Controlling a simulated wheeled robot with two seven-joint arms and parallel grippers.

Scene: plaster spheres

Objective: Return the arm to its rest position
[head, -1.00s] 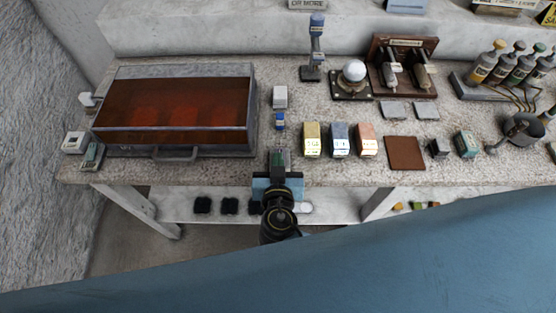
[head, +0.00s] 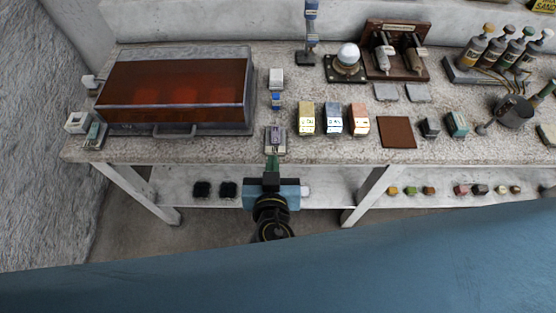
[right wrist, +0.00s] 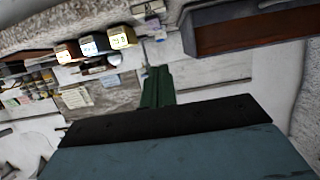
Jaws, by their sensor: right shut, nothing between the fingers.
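My right gripper (head: 272,163) shows in the head view at the front edge of the workbench (head: 330,150), low and in front of a small grey-framed item (head: 275,138). Its narrow green fingers are together and hold nothing. In the right wrist view the shut green fingers (right wrist: 157,88) point toward the bench, with the dark gripper body below them. My left gripper is not in the head view.
A large red-topped tray (head: 180,90) fills the bench's left. Yellow (head: 306,118), blue (head: 333,119) and pink (head: 359,119) blocks stand mid-bench. A white sphere (head: 348,54) sits on a stand behind them. Bottles (head: 500,50) stand at the back right. Small items lie on the lower shelf (head: 320,185).

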